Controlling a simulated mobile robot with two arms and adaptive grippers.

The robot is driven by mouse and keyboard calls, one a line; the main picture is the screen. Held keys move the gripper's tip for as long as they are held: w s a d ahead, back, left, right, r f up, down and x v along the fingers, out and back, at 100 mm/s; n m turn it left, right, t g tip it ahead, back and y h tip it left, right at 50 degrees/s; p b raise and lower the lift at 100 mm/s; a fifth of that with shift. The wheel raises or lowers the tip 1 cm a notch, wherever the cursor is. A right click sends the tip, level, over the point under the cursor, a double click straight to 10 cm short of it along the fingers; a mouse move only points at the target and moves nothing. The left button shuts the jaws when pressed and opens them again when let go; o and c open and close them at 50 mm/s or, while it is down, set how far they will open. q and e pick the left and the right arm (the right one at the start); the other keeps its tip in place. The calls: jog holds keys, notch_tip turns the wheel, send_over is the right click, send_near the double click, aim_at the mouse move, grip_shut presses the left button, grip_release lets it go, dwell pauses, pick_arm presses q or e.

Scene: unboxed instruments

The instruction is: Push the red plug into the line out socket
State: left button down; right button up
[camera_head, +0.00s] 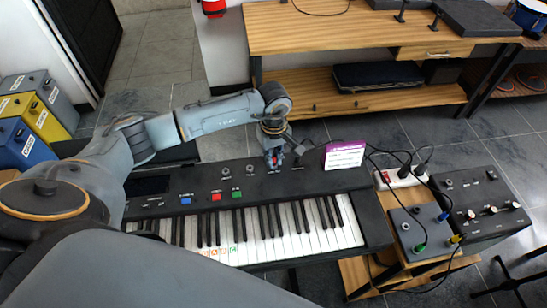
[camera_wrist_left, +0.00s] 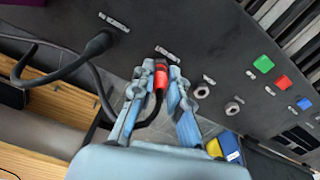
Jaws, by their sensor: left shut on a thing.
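The red plug (camera_wrist_left: 161,80) with a black cable is between the fingers of my left gripper (camera_wrist_left: 163,70), which is shut on it. In the head view, my left gripper (camera_head: 273,152) points down at the back of the keyboard's black top panel (camera_head: 305,182), with a bit of red showing between its fingers. In the wrist view, a small label (camera_wrist_left: 168,53) lies just beyond the plug's tip; its text is unreadable. Any socket under the tip is hidden, and I cannot tell whether the plug is in it. My right gripper is not in view.
Two bare sockets (camera_wrist_left: 202,90) (camera_wrist_left: 232,107) sit beside the plug. A black plug (camera_wrist_left: 100,43) with a thick cable stands on the panel's other side. A purple-and-white card (camera_head: 344,155) stands right of my gripper. Effect boxes (camera_head: 418,232) and cables are further right.

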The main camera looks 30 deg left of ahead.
pick_arm(q)
jog(key=c, duration=1.2)
grip_release()
jog(key=shift+f, duration=0.2)
notch_tip(320, 180, up, 12)
